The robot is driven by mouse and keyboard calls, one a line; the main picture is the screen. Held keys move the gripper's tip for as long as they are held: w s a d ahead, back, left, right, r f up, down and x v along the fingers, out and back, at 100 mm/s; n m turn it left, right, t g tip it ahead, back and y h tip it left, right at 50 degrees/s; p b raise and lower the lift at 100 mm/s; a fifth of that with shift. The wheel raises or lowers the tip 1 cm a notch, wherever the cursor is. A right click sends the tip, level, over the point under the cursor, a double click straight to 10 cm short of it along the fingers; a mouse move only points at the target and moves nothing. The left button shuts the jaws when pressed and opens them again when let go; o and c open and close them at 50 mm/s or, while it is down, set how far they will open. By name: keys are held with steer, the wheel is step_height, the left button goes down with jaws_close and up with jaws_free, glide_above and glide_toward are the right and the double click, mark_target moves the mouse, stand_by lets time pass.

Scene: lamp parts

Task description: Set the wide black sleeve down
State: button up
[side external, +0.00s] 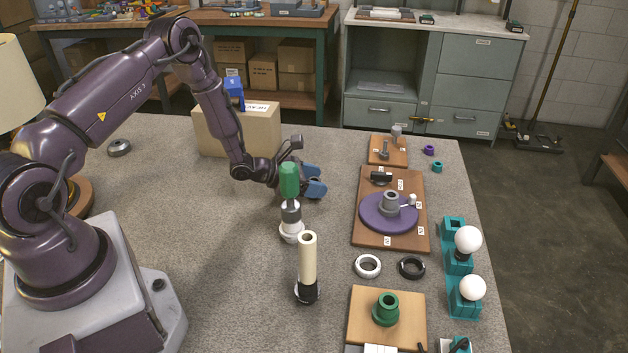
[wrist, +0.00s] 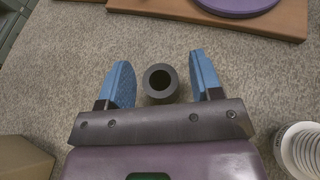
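The wide black sleeve (wrist: 152,98) is a short dark tube with an open round top. In the wrist view it stands upright between the two blue fingers of my gripper (wrist: 162,85), with a narrow gap on each side. The fingers are open around it and do not appear to touch it. In the side view my gripper (side external: 316,180) is low at the table, beyond the green-topped stack (side external: 290,185). The sleeve is mostly hidden there by the fingers, so its contact with the table is hard to judge.
A brown board (side external: 362,232) with a purple disc (side external: 375,218) lies to the right. A cardboard box (side external: 240,130) stands behind. A cream tube (side external: 307,260), a white ring (side external: 367,266) and a black ring (side external: 412,267) are nearer.

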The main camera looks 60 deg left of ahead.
steer(key=shift+s+a+r, duration=0.1)
steer(key=shift+s+r, duration=0.05)
steer(key=shift+r, duration=0.05)
steer(key=v, duration=1.1)
steer(key=shift+s+r, duration=0.25)
steer(key=shift+s, duration=0.05)
steer(key=shift+r, duration=0.1)
